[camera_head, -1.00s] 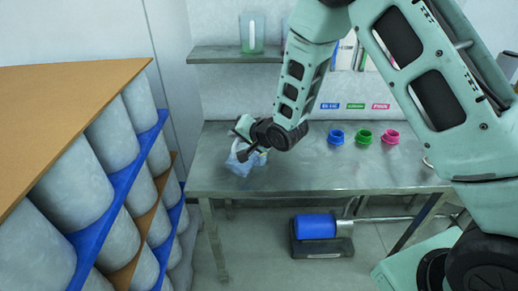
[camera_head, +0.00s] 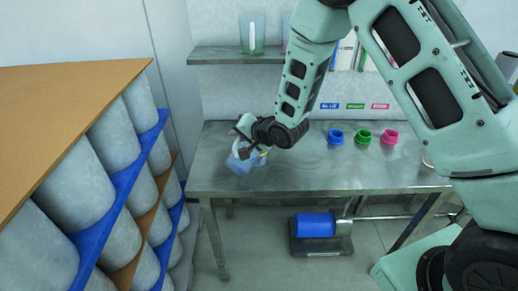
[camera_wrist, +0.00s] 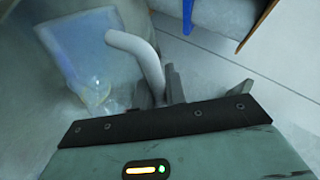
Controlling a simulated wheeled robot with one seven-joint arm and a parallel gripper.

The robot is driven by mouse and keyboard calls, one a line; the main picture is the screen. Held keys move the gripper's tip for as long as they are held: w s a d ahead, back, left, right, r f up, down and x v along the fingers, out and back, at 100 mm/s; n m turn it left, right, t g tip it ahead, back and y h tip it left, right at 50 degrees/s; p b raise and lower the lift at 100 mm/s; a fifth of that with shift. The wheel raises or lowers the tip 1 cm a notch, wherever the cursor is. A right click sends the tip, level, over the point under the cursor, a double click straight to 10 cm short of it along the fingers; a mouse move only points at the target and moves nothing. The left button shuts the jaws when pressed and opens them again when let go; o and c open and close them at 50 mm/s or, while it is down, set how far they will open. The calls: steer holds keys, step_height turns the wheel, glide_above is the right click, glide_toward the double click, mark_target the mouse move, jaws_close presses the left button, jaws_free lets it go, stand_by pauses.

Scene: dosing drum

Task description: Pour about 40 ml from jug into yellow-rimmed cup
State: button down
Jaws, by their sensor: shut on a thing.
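The pale, translucent jug (camera_head: 238,164) is over the left part of the steel table, tilted, below my gripper (camera_head: 243,143). In the wrist view the jug (camera_wrist: 85,42) looks bluish, and its white curved handle (camera_wrist: 148,60) runs between the fingers of my gripper (camera_wrist: 158,92), which is shut on it. A small yellow patch (camera_head: 264,154) shows just right of the jug, partly hidden by my wrist; it seems to be the yellow-rimmed cup. A clear, yellow-tinged shape shows by the jug in the wrist view. I cannot tell whether liquid is flowing.
Blue (camera_head: 335,137), green (camera_head: 363,137) and pink (camera_head: 390,137) open containers stand at the right of the table (camera_head: 310,180). A shelf (camera_head: 235,55) with a clear vessel is on the wall. A rack of grey drums (camera_head: 85,180) stands left. The table's middle front is clear.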

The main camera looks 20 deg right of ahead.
mark_target(232, 157)
steer(key=shift+d+r, duration=0.1)
stand_by(0.3)
steer(key=a+f+b, duration=0.1)
steer(key=b, duration=0.2)
steer(key=s+f+n+t+b, duration=0.1)
steer(key=b, duration=0.2)
steer(key=s+a+f+n+h+b, duration=0.1)
steer(key=f+b, duration=0.1)
steer(key=b, duration=0.1)
steer(key=shift+a+f+t, duration=0.1)
steer(key=shift+a+t, duration=0.2)
steer(key=shift+s+a+t+h+b, duration=0.1)
steer(key=shift+t+h+b, duration=0.2)
steer(key=shift+b, duration=0.2)
steer(key=shift+r, duration=0.35)
steer(key=shift+s+a+f+n+b, duration=0.15)
steer(key=shift+f+n+b, duration=0.05)
steer(key=shift+n+b, duration=0.25)
steer(key=shift+r, duration=0.15)
